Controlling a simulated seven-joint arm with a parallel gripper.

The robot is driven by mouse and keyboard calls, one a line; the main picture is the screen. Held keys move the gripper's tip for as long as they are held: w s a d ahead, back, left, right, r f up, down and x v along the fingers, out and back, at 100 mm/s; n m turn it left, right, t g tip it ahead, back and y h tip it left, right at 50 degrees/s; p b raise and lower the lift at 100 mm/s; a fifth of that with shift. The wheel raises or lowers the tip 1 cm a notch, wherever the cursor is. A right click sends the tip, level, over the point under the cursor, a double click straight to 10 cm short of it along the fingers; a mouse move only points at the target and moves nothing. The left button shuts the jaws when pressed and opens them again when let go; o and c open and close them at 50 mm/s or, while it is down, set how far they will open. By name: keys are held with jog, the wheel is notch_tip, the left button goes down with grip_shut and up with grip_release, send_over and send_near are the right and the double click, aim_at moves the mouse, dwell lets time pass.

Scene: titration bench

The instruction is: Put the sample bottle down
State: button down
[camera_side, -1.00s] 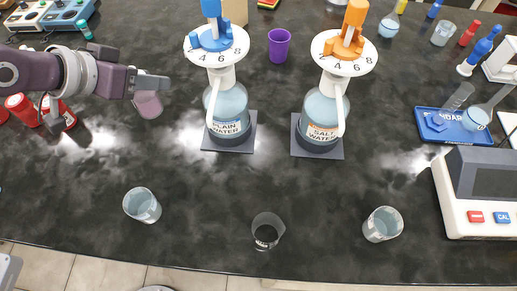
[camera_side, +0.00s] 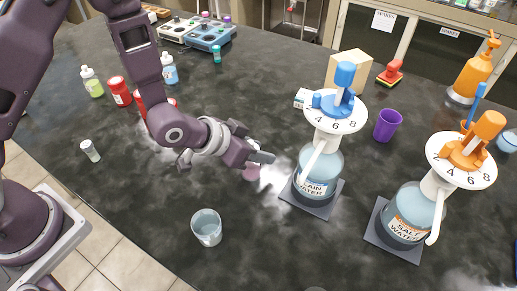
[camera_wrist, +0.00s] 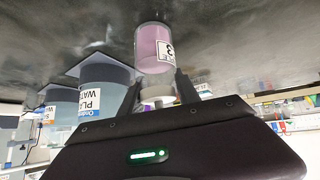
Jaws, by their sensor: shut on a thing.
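The sample bottle (camera_wrist: 155,48) is pink with a white label bearing a 3, and has a white cap (camera_wrist: 158,96). In the wrist view, which is upside down, my gripper (camera_wrist: 158,92) is shut on it near the cap, with its base toward the bench. In the side view my gripper (camera_side: 260,158) is left of the plain water bottle, and the pink bottle (camera_side: 251,174) shows partly below the fingers. I cannot tell whether its base touches the bench.
The plain water dispenser (camera_side: 318,172) stands close right of my gripper, with the salt water dispenser (camera_side: 408,215) beyond. A glass beaker (camera_side: 206,228) stands in front. Red bottles (camera_side: 120,92) stand behind my arm. Bare dark bench (camera_side: 250,95) lies behind my gripper.

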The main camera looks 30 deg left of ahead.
jog(key=c, duration=0.9)
grip_release()
jog(key=s+a+r+n+y, duration=0.1)
jog(key=s+a+r, duration=0.3)
jog(key=a+r, duration=0.3)
jog(key=s+a+r+n+y, duration=0.15)
jog(key=s+a+r, duration=0.25)
jog(key=r, duration=0.6)
jog(key=s+a+r, duration=0.2)
jog(key=s, duration=0.3)
jog(key=s+a+r+n+g+y, duration=0.1)
jog(key=s+a+r, duration=0.1)
jog(key=s, duration=0.4)
jog(key=s+a+r+g, duration=0.1)
jog(key=s+a+r, duration=0.1)
jog(key=s, duration=0.4)
jog(key=shift+a+n+y, duration=0.25)
jog(key=shift+a, duration=0.05)
